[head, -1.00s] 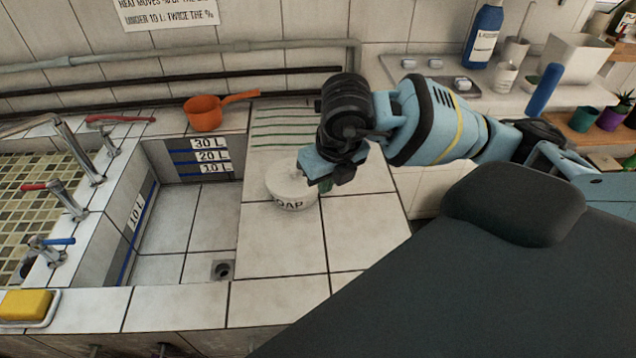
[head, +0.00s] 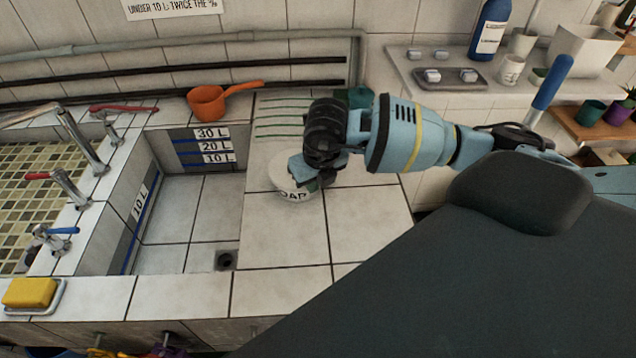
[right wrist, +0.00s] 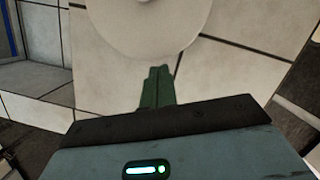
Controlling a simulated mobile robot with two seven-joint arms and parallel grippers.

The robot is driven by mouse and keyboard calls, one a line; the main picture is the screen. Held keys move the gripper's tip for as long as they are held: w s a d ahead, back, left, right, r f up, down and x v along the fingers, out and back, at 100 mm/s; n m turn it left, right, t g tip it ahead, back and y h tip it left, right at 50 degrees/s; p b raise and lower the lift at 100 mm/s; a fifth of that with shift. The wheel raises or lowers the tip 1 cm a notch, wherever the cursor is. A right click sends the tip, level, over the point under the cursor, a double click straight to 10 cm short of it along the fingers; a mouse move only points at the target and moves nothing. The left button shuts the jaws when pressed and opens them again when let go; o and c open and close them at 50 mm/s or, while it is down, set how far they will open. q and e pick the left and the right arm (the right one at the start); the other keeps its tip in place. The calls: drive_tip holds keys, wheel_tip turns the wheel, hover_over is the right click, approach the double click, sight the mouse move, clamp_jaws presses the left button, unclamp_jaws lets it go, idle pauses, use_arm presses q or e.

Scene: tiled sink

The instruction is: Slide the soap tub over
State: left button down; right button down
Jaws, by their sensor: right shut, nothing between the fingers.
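The white round soap tub (head: 287,188) stands on the tiled ledge right of the sink basin, its label partly readable as "OAP". My right gripper (head: 312,184) is at the tub's right side in the head view, its fingers shut with nothing between them. In the right wrist view the closed green fingers (right wrist: 157,86) point at the near edge of the tub's pale round top (right wrist: 150,22). They are at or very close to the rim; I cannot tell whether they touch. My left gripper is out of view.
The sunken basin (head: 190,215) with litre marks lies left of the ledge. Green stripes (head: 283,118) mark the ledge behind the tub. An orange pan (head: 208,103) sits at the back. Yellow soap (head: 30,293) lies front left. Bare tiles (head: 285,245) lie in front of the tub.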

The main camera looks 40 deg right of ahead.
idle(0.3)
